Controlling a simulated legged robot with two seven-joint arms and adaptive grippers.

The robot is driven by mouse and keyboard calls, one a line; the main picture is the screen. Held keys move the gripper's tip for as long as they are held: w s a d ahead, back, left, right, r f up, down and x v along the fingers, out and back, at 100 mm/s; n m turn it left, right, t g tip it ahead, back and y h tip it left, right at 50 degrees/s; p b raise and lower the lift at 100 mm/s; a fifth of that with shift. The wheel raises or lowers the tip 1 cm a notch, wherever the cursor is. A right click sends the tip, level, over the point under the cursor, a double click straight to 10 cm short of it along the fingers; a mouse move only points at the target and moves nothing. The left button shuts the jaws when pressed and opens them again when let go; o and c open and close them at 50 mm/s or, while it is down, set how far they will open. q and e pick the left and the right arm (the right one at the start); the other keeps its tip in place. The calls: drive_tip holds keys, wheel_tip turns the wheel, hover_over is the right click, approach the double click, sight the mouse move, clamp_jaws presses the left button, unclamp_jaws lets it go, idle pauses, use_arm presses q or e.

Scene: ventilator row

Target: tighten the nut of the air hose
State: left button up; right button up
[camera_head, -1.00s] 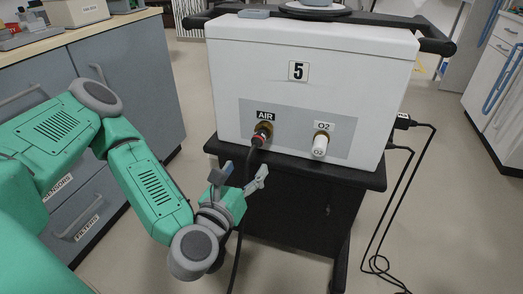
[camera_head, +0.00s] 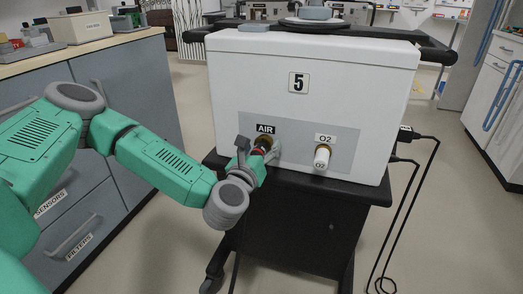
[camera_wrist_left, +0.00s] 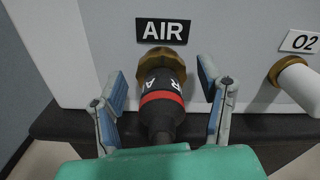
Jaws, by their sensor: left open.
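The air hose nut (camera_wrist_left: 162,104) is dark with a red band and sits at the brass AIR port (camera_wrist_left: 160,65) on the white ventilator (camera_head: 310,75). In the head view the nut (camera_head: 260,149) is partly hidden by my gripper. My left gripper (camera_head: 259,147) is open at the port. In the left wrist view its two fingers (camera_wrist_left: 165,90) stand on either side of the nut, with gaps visible on both sides. The black hose (camera_wrist_left: 161,138) runs from the nut toward my palm. My right gripper is in neither view.
The O2 port with its white cap (camera_head: 321,157) is to the right of the AIR port. The ventilator stands on a black cart (camera_head: 300,225). A grey cabinet (camera_head: 120,85) is at the left. Black cables (camera_head: 411,200) hang at the right.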

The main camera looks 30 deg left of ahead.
use_arm(q)
drive_tip(key=c, duration=1.2)
drive_tip(key=shift+o, duration=0.2)
drive_tip(key=shift+m, duration=0.3)
